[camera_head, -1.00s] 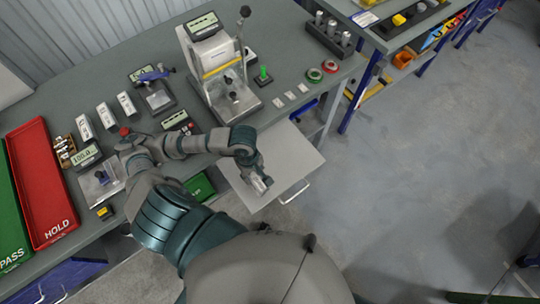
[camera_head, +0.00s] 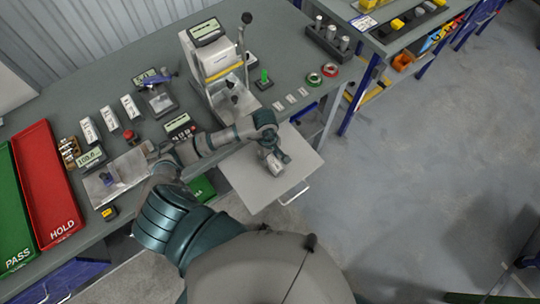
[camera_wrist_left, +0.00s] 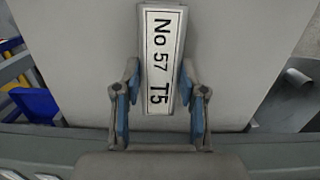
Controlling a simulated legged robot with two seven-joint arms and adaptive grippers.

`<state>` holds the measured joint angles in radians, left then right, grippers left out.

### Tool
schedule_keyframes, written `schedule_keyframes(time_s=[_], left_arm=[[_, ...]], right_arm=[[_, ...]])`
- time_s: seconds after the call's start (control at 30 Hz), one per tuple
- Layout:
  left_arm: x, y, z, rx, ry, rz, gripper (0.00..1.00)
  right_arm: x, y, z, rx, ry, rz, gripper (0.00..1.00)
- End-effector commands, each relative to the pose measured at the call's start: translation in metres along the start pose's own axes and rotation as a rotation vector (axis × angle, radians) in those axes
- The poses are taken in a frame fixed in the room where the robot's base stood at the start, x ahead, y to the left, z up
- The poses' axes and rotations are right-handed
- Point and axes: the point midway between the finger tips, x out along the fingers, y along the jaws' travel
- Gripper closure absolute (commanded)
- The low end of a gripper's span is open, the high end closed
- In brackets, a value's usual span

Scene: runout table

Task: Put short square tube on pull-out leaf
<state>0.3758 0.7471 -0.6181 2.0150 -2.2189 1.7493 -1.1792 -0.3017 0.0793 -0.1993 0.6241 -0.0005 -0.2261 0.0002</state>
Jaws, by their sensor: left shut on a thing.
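The short square tube (camera_wrist_left: 160,55) is a pale metal piece with the marking "No 57 T5" on its upward face. In the left wrist view it lies between the blue-padded fingers of my left gripper (camera_wrist_left: 160,105), which is shut on it. The pull-out leaf (camera_head: 302,160) is a light grey panel with a handle, sticking out from the bench front. In the head view my left gripper (camera_head: 274,164) is over the middle of this leaf. I cannot tell whether the tube touches the leaf. My right gripper is not in view.
A press-like gauge (camera_head: 215,65) stands on the bench behind the leaf. Red HOLD (camera_head: 45,185) and green PASS (camera_head: 14,220) trays lie at the left. Small instruments and a red button are near my arm. The leaf is otherwise bare.

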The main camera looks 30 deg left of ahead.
Motion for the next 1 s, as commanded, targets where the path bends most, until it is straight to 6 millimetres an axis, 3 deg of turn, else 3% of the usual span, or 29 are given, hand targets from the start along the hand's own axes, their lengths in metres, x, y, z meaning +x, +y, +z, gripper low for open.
schedule_keyframes(time_s=[0.07,0.1,0.17,0.2,0.57,0.67,1.0], left_arm=[[0.0,0.0,0.001,0.0,0.0,0.0,1.0],[0.0,0.0,0.001,0.0,0.0,-0.001,0.52],[0.0,0.0,0.001,0.0,0.001,-0.001,0.37],[0.0,0.0,0.001,0.0,0.001,-0.001,0.34],[-0.006,0.0,0.0,0.001,0.001,0.002,0.34],[-0.02,0.001,-0.001,0.001,0.002,0.003,0.34],[-0.094,0.001,0.0,0.002,0.002,0.004,0.34]], right_arm=[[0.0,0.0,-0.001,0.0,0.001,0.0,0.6],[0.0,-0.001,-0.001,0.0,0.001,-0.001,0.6],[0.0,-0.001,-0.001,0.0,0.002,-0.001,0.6],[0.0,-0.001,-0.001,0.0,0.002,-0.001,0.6],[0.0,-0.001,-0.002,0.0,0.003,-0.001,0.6],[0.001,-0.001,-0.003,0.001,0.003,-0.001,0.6],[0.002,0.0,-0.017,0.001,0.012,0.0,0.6]])
